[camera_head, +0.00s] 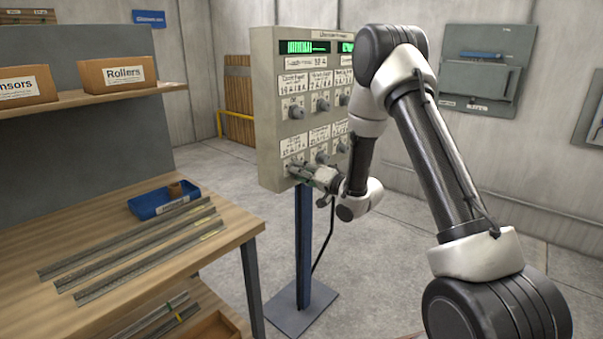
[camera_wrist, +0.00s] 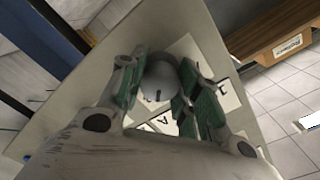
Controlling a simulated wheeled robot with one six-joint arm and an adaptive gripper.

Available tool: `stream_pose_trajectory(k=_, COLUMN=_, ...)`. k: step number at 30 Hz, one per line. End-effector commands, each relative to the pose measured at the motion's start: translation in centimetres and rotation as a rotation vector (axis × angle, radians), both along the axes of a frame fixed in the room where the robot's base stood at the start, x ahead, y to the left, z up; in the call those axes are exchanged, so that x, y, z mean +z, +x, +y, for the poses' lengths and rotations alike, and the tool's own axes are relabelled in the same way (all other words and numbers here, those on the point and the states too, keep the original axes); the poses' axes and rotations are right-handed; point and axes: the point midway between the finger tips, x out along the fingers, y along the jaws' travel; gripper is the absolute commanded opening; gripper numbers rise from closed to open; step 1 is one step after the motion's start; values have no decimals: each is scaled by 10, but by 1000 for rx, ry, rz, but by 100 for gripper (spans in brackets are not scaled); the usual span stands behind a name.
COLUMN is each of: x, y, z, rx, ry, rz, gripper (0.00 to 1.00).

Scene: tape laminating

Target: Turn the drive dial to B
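The control panel (camera_head: 266,110) is a beige box on a blue post, with rows of grey dials and green displays. My gripper (camera_head: 294,170) is at the lower left dial of the panel. In the wrist view, a round grey dial (camera_wrist: 160,76) sits between the two green-padded fingers of my gripper (camera_wrist: 158,92). The fingers stand on both sides of the dial; I cannot tell whether they press on it. A white label beside the dial shows the letters A and E; other letters are hidden by the fingers. The panel's small labels are too blurred to read in the head view.
A wooden workbench (camera_head: 130,215) stands at the left, with metal strips and a blue tray (camera_head: 163,200) on it. A shelf above holds cardboard boxes (camera_head: 116,75). The floor around the panel's post (camera_head: 304,245) is clear.

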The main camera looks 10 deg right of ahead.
Motion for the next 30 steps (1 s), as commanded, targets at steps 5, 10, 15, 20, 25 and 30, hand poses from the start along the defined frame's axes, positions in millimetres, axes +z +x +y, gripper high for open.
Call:
stream_pose_trajectory(k=5, x=0, y=0, z=0, rx=1, ry=0, rz=-1, gripper=55)
stream_pose_trajectory(k=10, x=0, y=0, z=0, rx=1, ry=0, rz=-1, gripper=55)
stream_pose_trajectory(k=15, x=0, y=-5, z=-5, rx=-1, ry=0, rz=0, gripper=55)
stream_pose_trajectory(k=20, x=1, y=-28, z=-21, rx=-4, ry=1, rz=0, gripper=55)
stream_pose_trajectory(k=25, x=1, y=-60, z=-45, rx=-5, ry=-1, rz=1, gripper=55)
stream_pose_trajectory(k=30, x=1, y=-85, z=-62, rx=-4, ry=0, rz=0, gripper=55)
